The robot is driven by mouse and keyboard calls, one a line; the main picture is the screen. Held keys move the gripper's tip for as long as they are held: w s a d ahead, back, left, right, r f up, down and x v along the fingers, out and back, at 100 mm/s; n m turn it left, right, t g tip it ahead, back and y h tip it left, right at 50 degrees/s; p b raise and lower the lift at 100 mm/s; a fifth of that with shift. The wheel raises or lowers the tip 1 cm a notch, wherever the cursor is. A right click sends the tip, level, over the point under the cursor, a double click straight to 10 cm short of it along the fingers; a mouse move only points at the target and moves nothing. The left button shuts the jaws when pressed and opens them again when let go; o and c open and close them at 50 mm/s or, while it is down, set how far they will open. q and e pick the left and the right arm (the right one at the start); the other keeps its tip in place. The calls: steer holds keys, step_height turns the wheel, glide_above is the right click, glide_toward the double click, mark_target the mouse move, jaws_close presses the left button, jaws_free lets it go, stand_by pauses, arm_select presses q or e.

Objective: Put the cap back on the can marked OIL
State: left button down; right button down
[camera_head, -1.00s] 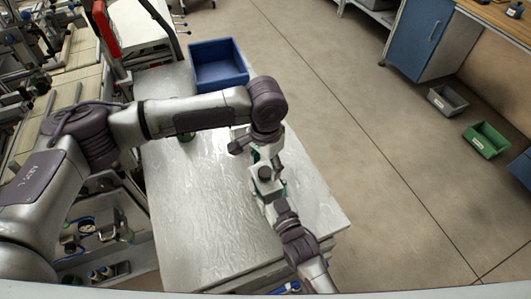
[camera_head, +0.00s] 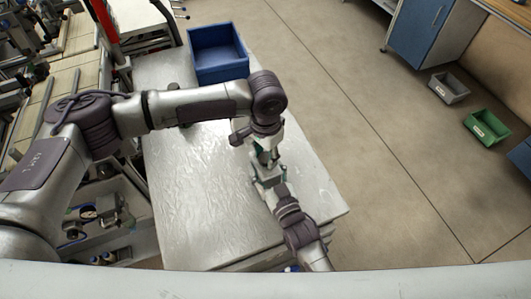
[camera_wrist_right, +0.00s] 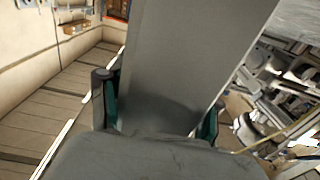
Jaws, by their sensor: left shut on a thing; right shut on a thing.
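A plain grey can (camera_wrist_right: 178,65) fills the middle of the right wrist view, between the green-padded fingers of my right gripper (camera_wrist_right: 158,108). My right gripper is shut on it. In the head view this gripper (camera_head: 268,176) holds the can over the right part of the table. My left gripper (camera_head: 264,157) comes down from above, right at the can's top, and is shut on what looks like the small dark cap. The cap is mostly hidden there, and I cannot tell whether it touches the can. No OIL marking is legible.
The pale shiny table (camera_head: 190,215) is mostly bare in front. A blue bin (camera_head: 219,70) stands at its back. My left arm crosses over the table's middle and hides part of it. A grey bin (camera_head: 449,86) and a green bin (camera_head: 487,127) lie on the floor to the right.

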arm_select(q)
steer(key=m, duration=0.5)
steer(key=c, duration=0.6)
jaws_free()
step_height(320, 180, up, 12)
arm_select(e)
steer(key=shift+c, duration=0.7)
jaws_free()
steer(key=shift+s, duration=0.1)
